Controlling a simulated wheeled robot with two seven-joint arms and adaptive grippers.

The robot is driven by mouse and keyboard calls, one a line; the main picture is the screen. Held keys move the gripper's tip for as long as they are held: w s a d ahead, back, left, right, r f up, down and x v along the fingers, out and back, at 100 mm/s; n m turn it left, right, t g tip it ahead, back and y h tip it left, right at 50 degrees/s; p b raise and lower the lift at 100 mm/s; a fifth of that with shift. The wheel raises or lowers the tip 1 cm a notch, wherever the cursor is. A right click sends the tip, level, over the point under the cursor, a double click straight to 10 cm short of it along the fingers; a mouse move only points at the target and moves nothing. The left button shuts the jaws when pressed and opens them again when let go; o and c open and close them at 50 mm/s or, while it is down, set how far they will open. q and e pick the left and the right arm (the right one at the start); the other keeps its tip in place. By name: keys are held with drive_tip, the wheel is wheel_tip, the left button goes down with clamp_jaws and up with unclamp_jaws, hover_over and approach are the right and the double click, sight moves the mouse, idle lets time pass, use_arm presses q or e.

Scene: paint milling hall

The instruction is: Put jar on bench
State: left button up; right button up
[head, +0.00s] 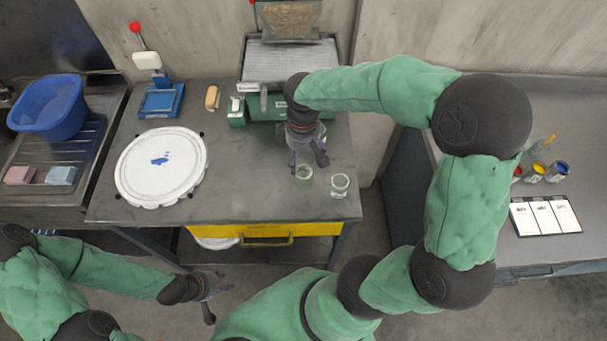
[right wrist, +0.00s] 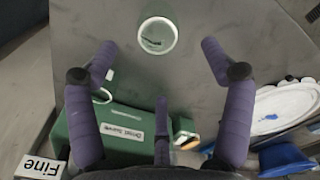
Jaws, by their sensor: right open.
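My left gripper (head: 213,300) hangs in front of the bench, fingers apart and empty.
A white round lid (head: 160,165) covers the bench's left part. A green machine with a tray (head: 290,62) stands behind my right gripper. A blue basin (head: 48,106) is on the left sink. Paint cans (head: 557,170) and cards stand on the right table. The bench's front middle is clear.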

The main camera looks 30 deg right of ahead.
sight(300, 168)
drive_tip(key=f+n, duration=0.2)
drive_tip(key=n, duration=0.1)
drive_tip(key=f+n+b, duration=0.1)
drive_tip(key=f+n, duration=0.1)
drive_tip(key=n, duration=0.2)
drive_tip(key=f+n, duration=0.2)
drive_tip(key=n, duration=0.1)
drive_tip(key=shift+w+a+f+n, duration=0.1)
drive_tip(key=shift+w+a+n, duration=0.05)
drive_tip(key=shift+a+n, duration=0.15)
drive_tip(key=f, duration=0.1)
drive_tip(key=f+b, duration=0.1)
drive_tip(key=f, duration=0.2)
drive_tip(key=shift+s+d+f+b, duration=0.15)
drive_tip(key=shift+s+d+b, duration=0.05)
drive_tip(key=shift+d+b, duration=0.2)
drive_tip(key=shift+f, duration=0.5)
drive_tip(key=c, duration=1.2)
drive_tip(key=shift+r, duration=0.1)
